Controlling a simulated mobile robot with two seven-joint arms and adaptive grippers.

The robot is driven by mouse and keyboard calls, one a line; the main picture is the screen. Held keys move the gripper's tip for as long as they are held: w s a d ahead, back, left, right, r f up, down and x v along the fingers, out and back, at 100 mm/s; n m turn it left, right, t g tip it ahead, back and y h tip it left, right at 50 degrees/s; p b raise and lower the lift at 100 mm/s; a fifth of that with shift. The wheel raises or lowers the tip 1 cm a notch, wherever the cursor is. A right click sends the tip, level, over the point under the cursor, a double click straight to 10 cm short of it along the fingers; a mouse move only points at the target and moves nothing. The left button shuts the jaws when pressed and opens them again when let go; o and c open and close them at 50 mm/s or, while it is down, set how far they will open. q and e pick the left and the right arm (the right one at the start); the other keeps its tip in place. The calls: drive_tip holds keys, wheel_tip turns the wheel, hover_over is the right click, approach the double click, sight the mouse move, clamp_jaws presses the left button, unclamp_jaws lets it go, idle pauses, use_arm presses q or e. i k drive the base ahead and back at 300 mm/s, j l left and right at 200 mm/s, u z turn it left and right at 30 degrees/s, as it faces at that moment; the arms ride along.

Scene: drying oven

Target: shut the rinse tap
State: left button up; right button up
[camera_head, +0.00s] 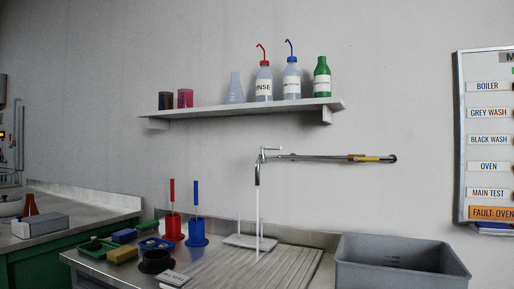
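The tap (259,170) stands out from the wall above the ribbed metal drainer, on a long horizontal pipe (320,158). Its small lever handle (272,149) sits on top and points to the right. A thin pale vertical line (257,225) runs from below the spout down to the drainer; it looks like running water. No label on the tap is readable, so I cannot tell from lettering that it is the rinse tap. Neither of my grippers is in view.
A grey plastic bin (395,262) stands right of the ribbed drainer (235,268). Red (172,225) and blue (196,233) brush holders, sponges and a dark bowl (156,261) crowd the left. A wall shelf (250,108) with bottles overhangs the tap.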

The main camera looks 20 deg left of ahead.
sight(278, 148)
drive_tip(key=i+j, duration=0.15)
drive_tip(key=j, duration=0.25)
drive_tip(key=i+j, duration=0.15)
drive_tip(key=j, duration=0.2)
drive_tip(key=i+j, duration=0.15)
drive_tip(key=j, duration=0.25)
